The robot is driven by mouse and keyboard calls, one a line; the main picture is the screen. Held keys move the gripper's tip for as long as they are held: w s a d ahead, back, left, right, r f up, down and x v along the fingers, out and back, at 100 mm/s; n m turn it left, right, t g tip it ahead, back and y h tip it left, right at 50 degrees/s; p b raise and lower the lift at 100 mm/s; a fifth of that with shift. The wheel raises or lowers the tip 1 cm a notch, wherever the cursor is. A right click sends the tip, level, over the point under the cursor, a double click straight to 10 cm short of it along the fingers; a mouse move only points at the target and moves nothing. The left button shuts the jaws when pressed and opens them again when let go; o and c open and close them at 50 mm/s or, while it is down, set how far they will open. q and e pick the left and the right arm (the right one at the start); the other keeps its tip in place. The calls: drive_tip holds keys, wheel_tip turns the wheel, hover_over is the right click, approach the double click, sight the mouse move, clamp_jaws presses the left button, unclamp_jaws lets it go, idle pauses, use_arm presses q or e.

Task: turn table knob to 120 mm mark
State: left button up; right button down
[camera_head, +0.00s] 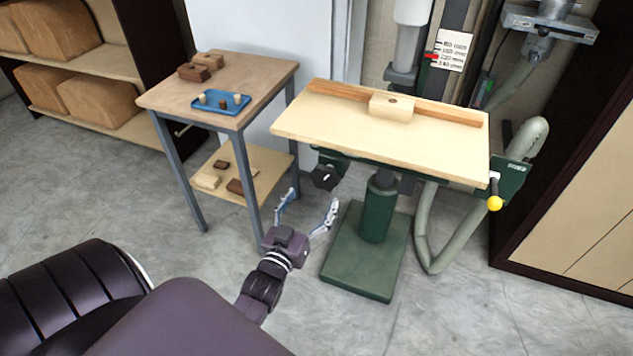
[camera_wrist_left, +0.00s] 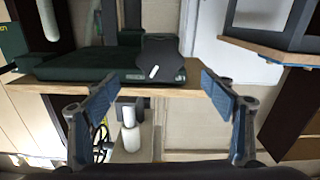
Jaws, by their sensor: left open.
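A black knob (camera_head: 326,177) sits under the front left part of the drill press table (camera_head: 390,141). It also shows in the left wrist view as a dark faceted knob (camera_wrist_left: 160,55) with a white mark. The scale card (camera_head: 453,50) with mm lines is on the press column, with a red pointer (camera_head: 431,56) at its left edge. The writing is too small to read surely. My left gripper (camera_head: 312,198) is open and empty, just in front of and below the knob, apart from it. In the wrist view the knob is between and beyond its fingers (camera_wrist_left: 160,80). My right gripper is out of view.
A wooden block (camera_head: 391,107) and fence are on the press table. A yellow-ended handle (camera_head: 494,203) hangs at its right. The green base (camera_head: 364,260) stands below. A side table (camera_head: 218,88) with a blue tray (camera_head: 221,101) is close on the left.

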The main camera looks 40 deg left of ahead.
sight(323, 180)
use_arm(q)
drive_tip(key=x, duration=0.8)
drive_tip(key=shift+p, duration=0.35)
drive_tip(key=c, duration=1.1)
drive_tip(key=shift+m, duration=1.2)
drive_tip(key=o, duration=1.1)
drive_tip(key=shift+d, duration=0.1)
drive_tip(key=shift+s, duration=0.1)
